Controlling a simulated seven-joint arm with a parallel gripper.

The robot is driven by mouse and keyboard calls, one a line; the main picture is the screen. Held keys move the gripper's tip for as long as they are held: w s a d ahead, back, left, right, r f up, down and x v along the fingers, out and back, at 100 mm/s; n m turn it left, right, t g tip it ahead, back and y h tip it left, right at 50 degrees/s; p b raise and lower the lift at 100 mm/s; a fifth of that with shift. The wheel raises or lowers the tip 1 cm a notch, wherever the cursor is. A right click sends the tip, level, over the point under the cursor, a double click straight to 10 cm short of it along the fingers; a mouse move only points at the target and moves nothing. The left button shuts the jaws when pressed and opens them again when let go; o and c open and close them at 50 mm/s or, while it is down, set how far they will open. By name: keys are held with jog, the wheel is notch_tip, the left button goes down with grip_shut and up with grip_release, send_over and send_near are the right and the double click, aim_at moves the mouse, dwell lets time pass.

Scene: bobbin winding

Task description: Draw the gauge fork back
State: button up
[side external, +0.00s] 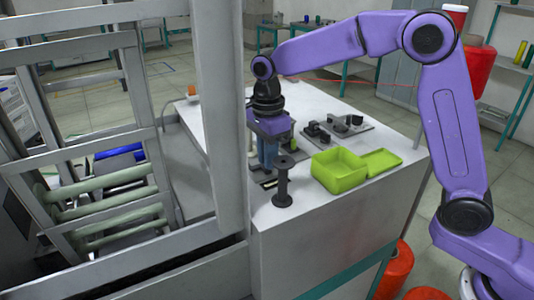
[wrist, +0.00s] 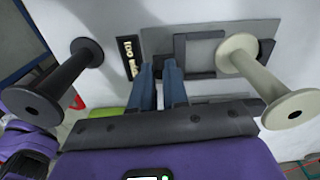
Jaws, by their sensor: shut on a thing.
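The gauge fork (wrist: 198,37) is a dark, squared U shape on a grey plate (wrist: 155,41) in the wrist view, with its prongs toward the pale bobbin (wrist: 268,82). My gripper (wrist: 158,66) has its two blue fingers at the fork's left end, shut on it; the fingertips hide the gripped part. In the side view my gripper (side external: 268,166) points straight down at the table and hides the fork. A dark bobbin (side external: 283,187) stands upright in front of it; it also shows at left in the wrist view (wrist: 66,75).
Black fixtures (side external: 318,133) stand behind the box. A black label (wrist: 128,57) lies left of the fingers. A grey frame post (side external: 222,120) rises left of the gripper.

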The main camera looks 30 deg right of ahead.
jog(key=shift+s+a, duration=0.25)
jog(key=shift+s, duration=0.25)
dwell(0.8)
jog(key=o, duration=0.6)
jog(key=shift+d, duration=0.1)
jog(key=shift+r, duration=0.25)
notch_tip(320, 180, up, 6)
jog(key=shift+r, duration=0.25)
jog(key=shift+d, duration=0.1)
